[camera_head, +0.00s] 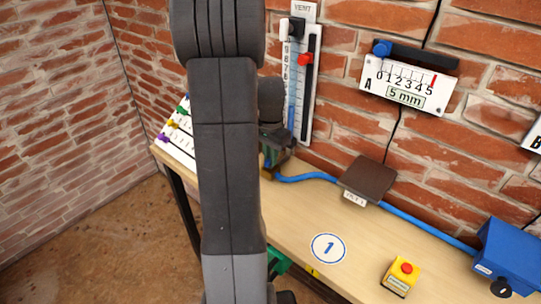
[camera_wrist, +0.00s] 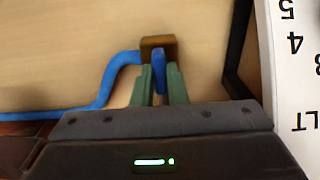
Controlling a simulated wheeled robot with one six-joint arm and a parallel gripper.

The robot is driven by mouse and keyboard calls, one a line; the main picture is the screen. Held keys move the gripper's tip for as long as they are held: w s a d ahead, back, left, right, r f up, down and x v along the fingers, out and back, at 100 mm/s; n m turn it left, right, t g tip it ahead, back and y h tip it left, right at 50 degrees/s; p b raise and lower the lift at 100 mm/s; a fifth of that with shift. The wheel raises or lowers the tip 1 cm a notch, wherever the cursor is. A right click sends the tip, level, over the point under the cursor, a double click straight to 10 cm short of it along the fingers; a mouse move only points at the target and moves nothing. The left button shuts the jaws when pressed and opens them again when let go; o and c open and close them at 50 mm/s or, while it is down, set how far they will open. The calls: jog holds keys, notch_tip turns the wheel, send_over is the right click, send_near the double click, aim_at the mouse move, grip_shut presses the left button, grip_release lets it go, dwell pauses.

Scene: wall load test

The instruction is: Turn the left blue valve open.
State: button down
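In the wrist view the left blue valve's handle (camera_wrist: 159,66) is a thin blue lever on a brown block (camera_wrist: 151,42). My gripper (camera_wrist: 159,80) has one green finger on each side of the lever. The lever fills the gap at the fingertips, so the gripper looks shut on it. A blue hose (camera_wrist: 112,75) runs off to the left from the block. In the head view my gripper (camera_head: 275,148) is at the bench's left part, mostly behind my arm. The brown block (camera_head: 267,174) shows just below it, and the lever is largely hidden.
The wooden bench (camera_head: 300,215) runs along a brick wall. A tall gauge (camera_head: 299,80) stands close behind my gripper. A dark plate (camera_head: 368,178), a yellow box with a red button (camera_head: 401,275) and a blue box (camera_head: 510,255) are to the right. Gauge A (camera_head: 409,84) hangs above.

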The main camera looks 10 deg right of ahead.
jog(key=shift+n, duration=0.4)
jog(key=n, duration=0.3)
jog(key=shift+n, duration=0.4)
jog(key=n, duration=0.4)
jog(key=shift+p, duration=0.35)
jog(key=n, duration=0.9)
jog(key=shift+n, duration=0.3)
jog(key=c, duration=1.4)
grip_release()
jog(key=shift+c, duration=0.2)
